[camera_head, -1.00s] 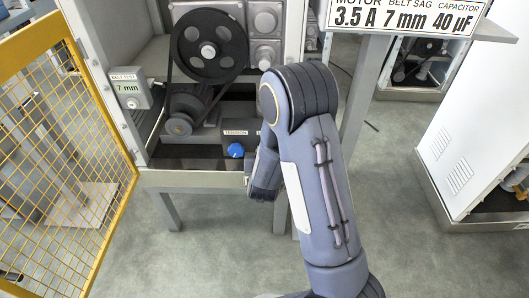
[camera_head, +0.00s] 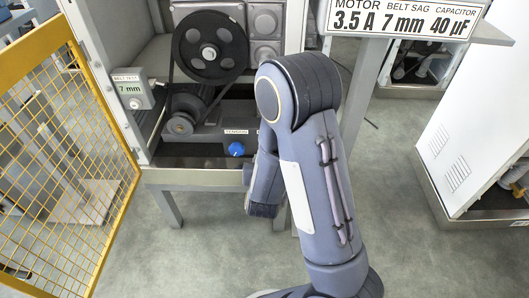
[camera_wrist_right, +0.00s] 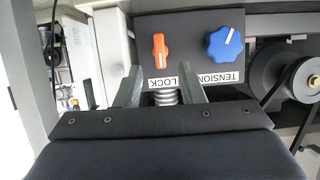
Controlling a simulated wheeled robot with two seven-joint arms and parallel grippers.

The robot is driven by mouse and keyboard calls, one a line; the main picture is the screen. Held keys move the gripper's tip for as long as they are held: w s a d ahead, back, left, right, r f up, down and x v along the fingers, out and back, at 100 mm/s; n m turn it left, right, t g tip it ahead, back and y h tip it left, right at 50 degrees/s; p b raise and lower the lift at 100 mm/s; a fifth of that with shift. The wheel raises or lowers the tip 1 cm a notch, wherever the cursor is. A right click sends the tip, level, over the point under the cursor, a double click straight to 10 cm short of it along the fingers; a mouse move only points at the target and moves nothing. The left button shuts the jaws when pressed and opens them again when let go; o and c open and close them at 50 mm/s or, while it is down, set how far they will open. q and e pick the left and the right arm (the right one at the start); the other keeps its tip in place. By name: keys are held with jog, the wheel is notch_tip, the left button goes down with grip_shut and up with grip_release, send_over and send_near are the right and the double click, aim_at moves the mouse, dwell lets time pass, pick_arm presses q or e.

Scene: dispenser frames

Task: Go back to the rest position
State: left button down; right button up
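My right arm (camera_head: 318,190) reaches up in front of the dispenser cabinet in the head view, its forearm hiding the right gripper there. In the right wrist view my right gripper (camera_wrist_right: 158,84) shows two grey fingers standing apart with nothing gripped between them. Beyond the fingers is a dark panel with an orange lock knob (camera_wrist_right: 160,50) and a blue tension knob (camera_wrist_right: 226,44); both are clear of the fingers. The blue knob also shows in the head view (camera_head: 236,149). My left gripper is not in view.
A yellow mesh door (camera_head: 70,170) stands open at the left. The cabinet holds a black pulley (camera_head: 210,48) with a belt and a belt test box (camera_head: 132,91) reading 7 mm. A sign (camera_head: 404,20) hangs upper right. A white cabinet (camera_head: 470,120) stands right; floor between is clear.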

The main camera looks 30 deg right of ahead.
jog(key=shift+s+a+r, duration=0.15)
jog(key=shift+s+a, duration=0.05)
jog(key=shift+s, duration=0.15)
dwell(0.3)
jog(key=s+a+r+g+y, duration=0.2)
jog(key=s+a+r+y, duration=0.3)
jog(key=a+r+y, duration=0.3)
jog(key=s+r+n+g+y, duration=0.1)
jog(key=s+r+n+g, duration=0.1)
jog(key=s, duration=0.7)
jog(key=s+r+n+g+y, duration=0.2)
jog(key=s+r+n, duration=0.1)
jog(key=s, duration=0.6)
notch_tip(320, 180, up, 32)
jog(key=p, duration=3.2)
jog(key=shift+a+f, duration=0.15)
jog(key=shift+f, duration=0.05)
